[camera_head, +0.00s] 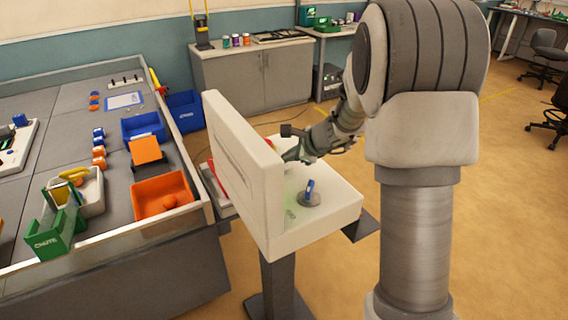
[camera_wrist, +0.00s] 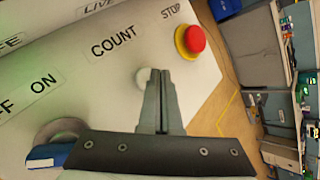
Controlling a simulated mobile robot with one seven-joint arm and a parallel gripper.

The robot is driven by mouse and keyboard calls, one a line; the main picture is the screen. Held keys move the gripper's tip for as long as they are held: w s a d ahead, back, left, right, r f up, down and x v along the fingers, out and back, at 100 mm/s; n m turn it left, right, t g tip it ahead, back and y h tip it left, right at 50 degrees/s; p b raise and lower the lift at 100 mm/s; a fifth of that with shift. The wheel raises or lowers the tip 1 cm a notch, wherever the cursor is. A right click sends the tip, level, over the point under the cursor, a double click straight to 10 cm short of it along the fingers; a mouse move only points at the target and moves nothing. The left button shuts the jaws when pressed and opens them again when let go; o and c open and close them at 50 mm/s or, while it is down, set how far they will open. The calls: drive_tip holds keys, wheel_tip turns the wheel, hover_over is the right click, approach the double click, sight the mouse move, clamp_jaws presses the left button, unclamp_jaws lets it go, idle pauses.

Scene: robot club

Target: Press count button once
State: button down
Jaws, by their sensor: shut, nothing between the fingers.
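The count button (camera_wrist: 143,78) is a small white round knob beside the printed COUNT label (camera_wrist: 115,43) on a pale panel (camera_wrist: 60,75), seen in the wrist view. My gripper (camera_wrist: 162,72) is shut and empty, its fingertips over or just beside the button and partly hiding it. I cannot tell whether they touch. In the head view my gripper (camera_head: 293,155) is at the white console (camera_head: 340,200), near its upright board (camera_head: 240,170). The button is hidden there.
A red stop button (camera_wrist: 194,39) with a yellow collar lies right of my fingers in the wrist view. A blue-handled switch (camera_wrist: 50,155) near the ON label is at lower left; it also shows in the head view (camera_head: 309,190). A grey table (camera_head: 60,105) with bins stands left.

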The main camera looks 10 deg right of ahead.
sight(288, 167)
drive_tip(key=shift+r, duration=0.3)
wheel_tip(288, 167, up, 5)
drive_tip(key=p, duration=0.4)
idle(0.9)
